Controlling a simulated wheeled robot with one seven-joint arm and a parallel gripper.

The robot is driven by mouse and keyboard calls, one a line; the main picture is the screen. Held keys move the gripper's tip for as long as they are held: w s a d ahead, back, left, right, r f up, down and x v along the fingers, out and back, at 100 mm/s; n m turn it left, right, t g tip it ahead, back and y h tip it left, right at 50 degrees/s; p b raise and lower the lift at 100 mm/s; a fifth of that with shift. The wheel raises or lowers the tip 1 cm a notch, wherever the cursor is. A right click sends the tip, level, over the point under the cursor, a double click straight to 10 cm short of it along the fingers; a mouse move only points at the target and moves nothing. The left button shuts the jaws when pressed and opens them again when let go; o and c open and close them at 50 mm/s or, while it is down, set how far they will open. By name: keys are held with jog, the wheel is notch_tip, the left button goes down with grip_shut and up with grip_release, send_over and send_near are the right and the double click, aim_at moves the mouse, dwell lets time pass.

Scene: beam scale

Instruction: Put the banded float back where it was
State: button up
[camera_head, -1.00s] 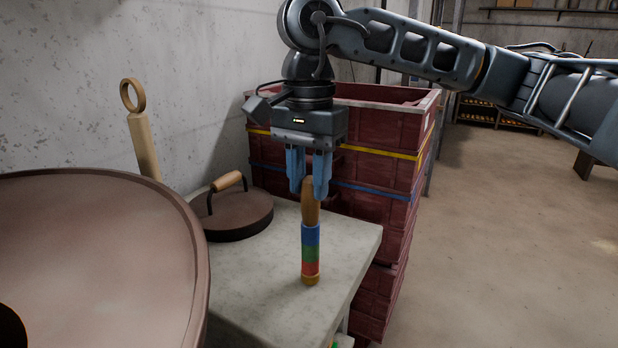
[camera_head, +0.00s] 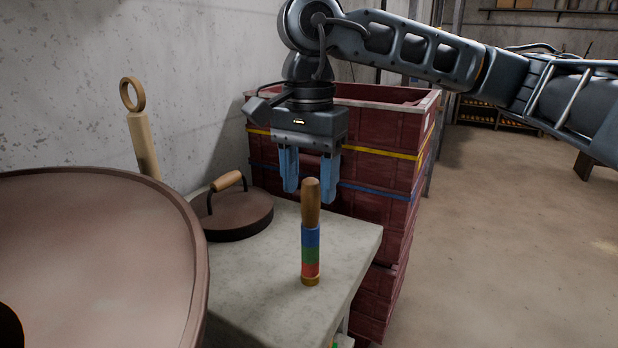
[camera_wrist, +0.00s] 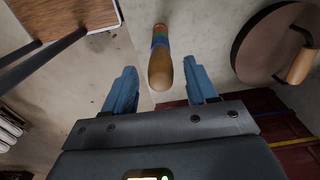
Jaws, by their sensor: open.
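The banded float (camera_head: 311,240) stands upright on the pale stone table top. It has a wooden upper part, then blue, green and red bands and a yellowish foot. My gripper (camera_head: 308,193) is open, with its two blue fingers pointing down around the height of the float's wooden top. In the wrist view the float (camera_wrist: 161,60) shows between the spread fingers of my gripper (camera_wrist: 164,88), with clear gaps on both sides. Nothing is held.
A large brown pan (camera_head: 90,250) fills the left front. A round brown lid with a wooden handle (camera_head: 238,215) lies on the table (camera_head: 255,290) left of the float. A wooden ringed stick (camera_head: 143,140) stands near the wall. Stacked red crates (camera_head: 385,165) stand behind.

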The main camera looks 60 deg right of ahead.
notch_tip(320, 180, up, 12)
jog(key=shift+p, duration=0.4)
